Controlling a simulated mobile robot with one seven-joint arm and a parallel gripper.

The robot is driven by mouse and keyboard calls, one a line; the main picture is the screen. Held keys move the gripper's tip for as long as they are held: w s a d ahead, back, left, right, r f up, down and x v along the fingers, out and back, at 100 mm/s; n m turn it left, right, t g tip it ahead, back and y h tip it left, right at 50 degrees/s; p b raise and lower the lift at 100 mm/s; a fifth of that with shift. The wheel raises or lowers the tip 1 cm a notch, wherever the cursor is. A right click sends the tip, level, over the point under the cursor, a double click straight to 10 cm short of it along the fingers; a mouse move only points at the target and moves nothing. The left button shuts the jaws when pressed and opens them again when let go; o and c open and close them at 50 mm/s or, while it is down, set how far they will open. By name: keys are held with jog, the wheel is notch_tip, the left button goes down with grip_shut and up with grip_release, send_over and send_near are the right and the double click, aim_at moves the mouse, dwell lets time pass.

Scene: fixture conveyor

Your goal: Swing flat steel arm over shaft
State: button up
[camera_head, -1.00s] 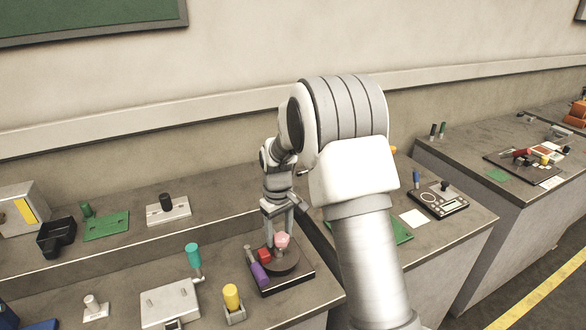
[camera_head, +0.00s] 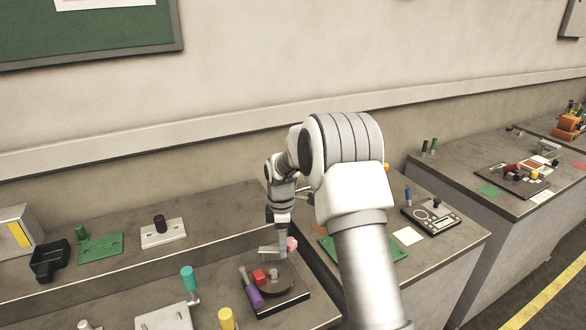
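The fixture is a dark square base (camera_head: 290,301) with a round dark disc (camera_head: 286,281) on the front bench. On it are a red block (camera_head: 259,276), a small grey upright pin (camera_head: 274,273) and a purple cylinder (camera_head: 254,296) lying tilted at the left. My gripper (camera_head: 279,246) is above the back of the disc. A pink knob (camera_head: 292,243) is right against the gripper's right side. A pale flat bar (camera_head: 270,251) reaches left at the fingertips; I cannot tell if it is the steel arm or part of my gripper. The finger gap is too small to read.
A teal-topped handle (camera_head: 188,278) and a yellow cylinder (camera_head: 226,318) stand left of the fixture. A green plate (camera_head: 385,249) lies on the bench to the right.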

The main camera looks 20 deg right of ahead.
jog(key=shift+w+n, duration=0.5)
jog(key=shift+n, duration=0.5)
notch_tip(320, 180, up, 18)
jog(key=s+r+m+t+p, duration=0.2)
jog(key=s+r+m, duration=0.5)
jog(key=s+r, duration=0.5)
jog(key=shift+s+a+m+t+p, duration=0.3)
jog(key=shift+s+m, duration=0.1)
jog(key=shift+s, duration=1.05)
